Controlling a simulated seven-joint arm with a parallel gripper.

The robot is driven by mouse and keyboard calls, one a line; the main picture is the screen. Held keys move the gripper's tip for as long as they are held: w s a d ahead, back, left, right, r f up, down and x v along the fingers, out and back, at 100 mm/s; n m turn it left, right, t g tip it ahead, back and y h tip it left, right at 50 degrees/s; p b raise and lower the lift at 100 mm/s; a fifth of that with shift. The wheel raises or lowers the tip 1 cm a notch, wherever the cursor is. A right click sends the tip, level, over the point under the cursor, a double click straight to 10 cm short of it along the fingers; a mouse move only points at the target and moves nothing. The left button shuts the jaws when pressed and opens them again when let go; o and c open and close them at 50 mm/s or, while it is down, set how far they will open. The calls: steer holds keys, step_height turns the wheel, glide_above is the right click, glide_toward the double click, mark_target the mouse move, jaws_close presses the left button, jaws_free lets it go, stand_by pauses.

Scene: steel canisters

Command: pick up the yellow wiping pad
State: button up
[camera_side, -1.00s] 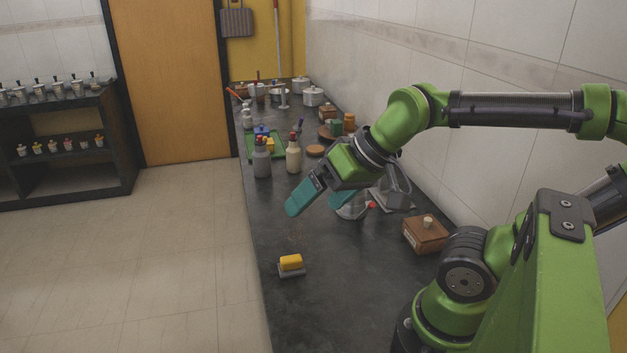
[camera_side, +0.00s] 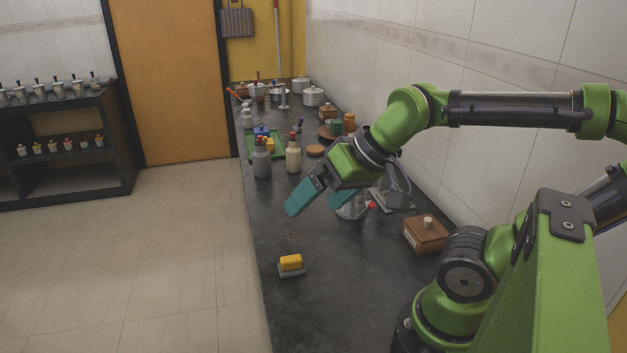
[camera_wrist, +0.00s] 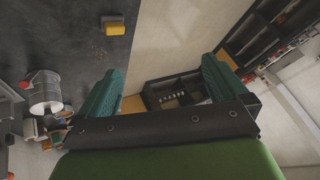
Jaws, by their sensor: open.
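The yellow wiping pad (camera_side: 291,261) lies on a grey base near the left edge of the dark counter, toward the front. It also shows at the top of the wrist view (camera_wrist: 116,26), apart from my fingers. My gripper (camera_side: 318,200) is above the counter, up and to the right of the pad in the side view. Its teal fingers are wide apart with nothing between them, and the wrist view (camera_wrist: 165,85) shows the same gap.
A steel canister (camera_side: 352,207) stands behind my gripper, and a wooden box (camera_side: 426,235) is at the right by the wall. Two bottles, one grey (camera_side: 262,160) and one cream (camera_side: 293,155), stand farther back. The counter around the pad is clear except for small brown crumbs.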

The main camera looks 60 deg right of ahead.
steer(key=shift+f, duration=0.1)
steer(key=shift+c, duration=0.4)
steer(key=m+g+h, duration=0.2)
steer(key=m+g, duration=0.3)
steer(key=g, duration=0.2)
glide_above(291, 258)
step_height(291, 258, down, 7)
step_height(291, 258, down, 17)
steer(key=shift+r, duration=0.1)
steer(key=shift+c, duration=0.2)
steer(key=c, duration=1.1)
step_height(291, 258, up, 10)
steer(key=shift+r, duration=0.1)
